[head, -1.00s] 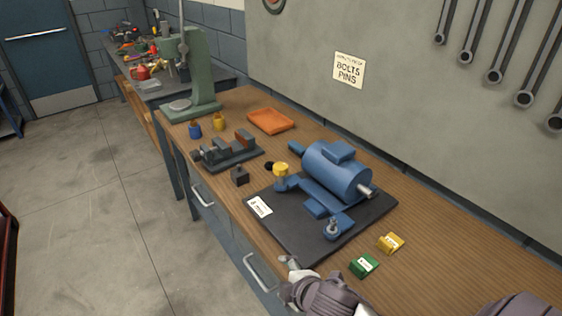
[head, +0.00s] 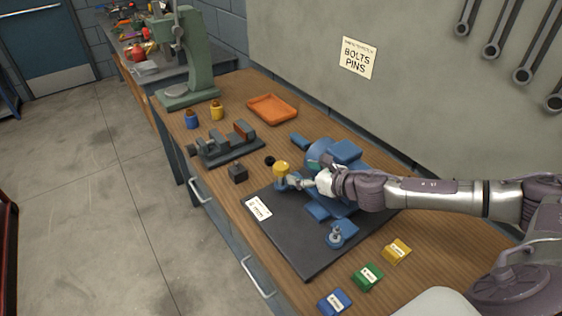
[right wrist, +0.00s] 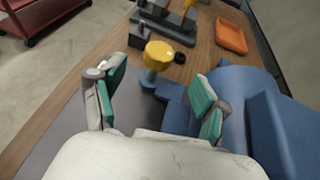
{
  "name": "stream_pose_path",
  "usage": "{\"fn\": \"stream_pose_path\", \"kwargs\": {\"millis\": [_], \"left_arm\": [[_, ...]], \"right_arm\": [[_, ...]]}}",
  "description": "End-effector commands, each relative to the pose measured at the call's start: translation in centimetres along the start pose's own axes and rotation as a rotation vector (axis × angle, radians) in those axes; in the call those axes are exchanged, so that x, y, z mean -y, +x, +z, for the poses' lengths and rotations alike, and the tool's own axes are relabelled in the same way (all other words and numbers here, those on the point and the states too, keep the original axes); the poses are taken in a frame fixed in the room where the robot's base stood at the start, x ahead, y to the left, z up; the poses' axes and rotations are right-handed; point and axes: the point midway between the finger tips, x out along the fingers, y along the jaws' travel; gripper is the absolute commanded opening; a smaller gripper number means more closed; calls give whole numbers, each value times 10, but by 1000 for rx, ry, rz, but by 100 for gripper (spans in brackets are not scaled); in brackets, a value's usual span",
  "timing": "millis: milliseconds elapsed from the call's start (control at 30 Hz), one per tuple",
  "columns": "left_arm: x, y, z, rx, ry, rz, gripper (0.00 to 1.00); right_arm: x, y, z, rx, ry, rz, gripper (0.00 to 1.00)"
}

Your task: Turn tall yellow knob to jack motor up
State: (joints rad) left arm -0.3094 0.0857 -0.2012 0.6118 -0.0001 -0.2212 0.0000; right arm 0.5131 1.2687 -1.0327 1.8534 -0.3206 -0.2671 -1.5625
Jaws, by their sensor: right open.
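The tall yellow knob (head: 281,168) stands on a blue post at the left end of the blue motor assembly; it also shows in the right wrist view (right wrist: 158,54). The blue motor (head: 345,152) lies on a dark base plate (head: 290,238), partly hidden by my right arm. My right gripper (head: 291,182) is beside the knob in the head view. In the right wrist view its green-padded fingers (right wrist: 158,90) are spread apart, with the knob beyond and between them. My left gripper is not in view.
A dark vise (head: 228,146) and a small dark block (head: 238,173) are left of the knob. An orange tray (head: 273,108) lies behind. Yellow (head: 397,250), green (head: 368,276) and blue (head: 335,301) small boxes stand near the front. A green press (head: 190,60) stands at the far end.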

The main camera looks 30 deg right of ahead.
Motion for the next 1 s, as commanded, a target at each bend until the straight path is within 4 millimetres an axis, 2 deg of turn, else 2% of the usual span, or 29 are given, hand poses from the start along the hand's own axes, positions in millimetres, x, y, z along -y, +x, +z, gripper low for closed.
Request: {"fn": "stream_pose_path", "kwargs": {"millis": [33, 200, 400, 600, 867, 1000], "left_arm": [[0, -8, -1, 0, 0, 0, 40], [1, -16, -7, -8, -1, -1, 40], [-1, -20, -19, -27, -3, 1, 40], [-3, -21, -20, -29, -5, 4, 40], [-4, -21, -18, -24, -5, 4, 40], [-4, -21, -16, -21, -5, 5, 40]], "right_arm": [[-2, 11, 6, 4, 3, 1, 74], [-2, 48, 3, 2, 4, 1, 74], [-1, 80, 1, 0, 2, 0, 74], [-1, 93, 0, 0, 3, 1, 74], [-1, 94, 0, 0, 2, 1, 74], [-1, 94, 0, 0, 2, 0, 54]]}}
